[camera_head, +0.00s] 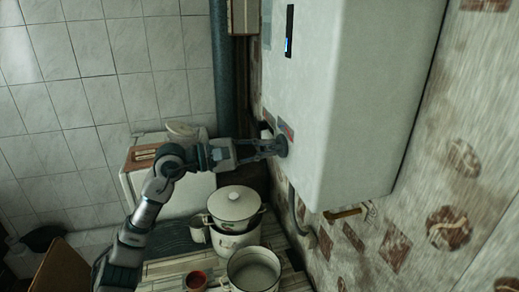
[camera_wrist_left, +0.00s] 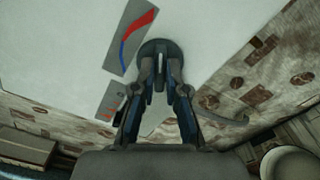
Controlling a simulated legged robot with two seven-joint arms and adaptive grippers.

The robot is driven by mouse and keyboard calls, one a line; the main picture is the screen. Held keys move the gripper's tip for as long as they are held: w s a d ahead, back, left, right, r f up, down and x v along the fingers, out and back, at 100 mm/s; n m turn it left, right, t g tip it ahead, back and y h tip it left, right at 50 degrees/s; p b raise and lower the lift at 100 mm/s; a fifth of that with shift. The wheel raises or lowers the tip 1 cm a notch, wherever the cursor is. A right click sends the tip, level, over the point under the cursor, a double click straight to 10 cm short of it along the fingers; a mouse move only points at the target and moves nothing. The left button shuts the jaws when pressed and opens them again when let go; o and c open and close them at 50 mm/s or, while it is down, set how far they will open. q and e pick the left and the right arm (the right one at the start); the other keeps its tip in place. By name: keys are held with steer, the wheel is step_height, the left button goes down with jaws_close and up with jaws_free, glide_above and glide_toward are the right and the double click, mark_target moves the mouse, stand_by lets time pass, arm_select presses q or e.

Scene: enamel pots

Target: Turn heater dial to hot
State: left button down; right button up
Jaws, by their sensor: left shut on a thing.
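The white water heater (camera_head: 375,110) hangs on the tiled wall at the right in the head view. Its round dark dial (camera_wrist_left: 160,52) shows in the left wrist view, below and right of a curved red and blue scale (camera_wrist_left: 132,38). My left gripper (camera_head: 278,147) reaches in from the left and is shut on the dial; it also shows in the left wrist view (camera_wrist_left: 160,80). The fingers cover part of the dial. A second, smaller marked panel (camera_wrist_left: 110,100) lies lower left of the scale. My right gripper is not in view.
Below my left arm stand a lidded white enamel pot (camera_head: 234,205), an open pot (camera_head: 254,270) and a red cup (camera_head: 196,281). A dark vertical pipe (camera_head: 222,70) runs behind the gripper.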

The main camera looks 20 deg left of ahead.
arm_select(q)
steer(key=shift+d+f, duration=0.1)
steer(key=shift+f, duration=0.15)
steer(key=c, duration=1.5)
jaws_free()
steer(key=shift+w, duration=0.1)
steer(key=o, duration=0.3)
steer(key=shift+w+d, duration=0.1)
steer(key=shift+w, duration=0.05)
steer(key=shift+d+r, duration=0.1)
steer(key=shift+r, duration=0.05)
steer(key=shift+a, duration=0.4)
steer(key=v, duration=1.1)
steer(key=shift+s, duration=0.25)
